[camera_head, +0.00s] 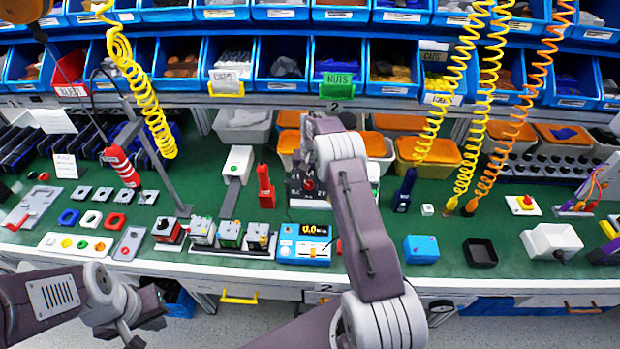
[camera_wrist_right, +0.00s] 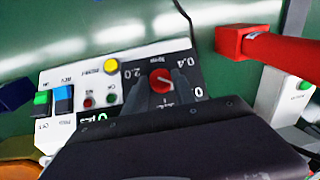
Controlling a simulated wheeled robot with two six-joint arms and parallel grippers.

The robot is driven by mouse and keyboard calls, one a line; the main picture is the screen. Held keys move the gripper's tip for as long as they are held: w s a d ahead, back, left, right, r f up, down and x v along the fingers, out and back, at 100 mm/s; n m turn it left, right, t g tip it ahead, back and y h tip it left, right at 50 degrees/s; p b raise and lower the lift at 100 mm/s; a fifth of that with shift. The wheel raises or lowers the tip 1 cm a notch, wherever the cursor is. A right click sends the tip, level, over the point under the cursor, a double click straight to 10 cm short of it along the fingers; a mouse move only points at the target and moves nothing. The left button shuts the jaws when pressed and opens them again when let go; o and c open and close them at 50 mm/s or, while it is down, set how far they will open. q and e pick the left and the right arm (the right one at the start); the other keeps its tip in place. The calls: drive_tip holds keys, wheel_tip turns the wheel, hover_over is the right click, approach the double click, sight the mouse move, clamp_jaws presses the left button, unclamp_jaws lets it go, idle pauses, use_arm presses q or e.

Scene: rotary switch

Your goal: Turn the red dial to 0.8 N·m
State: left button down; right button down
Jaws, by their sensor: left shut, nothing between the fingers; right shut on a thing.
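The red dial (camera_wrist_right: 162,80) sits on a control panel (camera_wrist_right: 98,77), with the numbers 2.0, 0.4 and 0 printed around it in the right wrist view. My right gripper (camera_wrist_right: 161,89) has its two dark fingers on either side of the dial and is shut on it. I cannot tell exactly which number the dial points to. In the head view the dial (camera_head: 309,184) shows small on the panel beside my right arm, which hides part of the panel. My left gripper (camera_head: 136,322) is shut and empty at the lower left, in front of the bench edge.
The panel also has a yellow button (camera_wrist_right: 111,66) and green and blue switches. A red tool (camera_wrist_right: 262,43) stands close to the panel. A blue device with a display (camera_head: 305,243) sits at the bench's front. Blue bins (camera_head: 283,62) line the back, with coiled hoses hanging.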

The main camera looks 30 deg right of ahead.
sight(309, 186)
drive_tip(key=shift+a+n, duration=0.1)
drive_tip(key=shift+n, duration=0.3)
drive_tip(key=shift+f, duration=0.1)
drive_tip(key=c, duration=1)
unclamp_jaws()
drive_tip(key=shift+c, duration=0.2)
wheel_tip(309, 186, up, 9)
drive_tip(key=shift+s+a, duration=0.1)
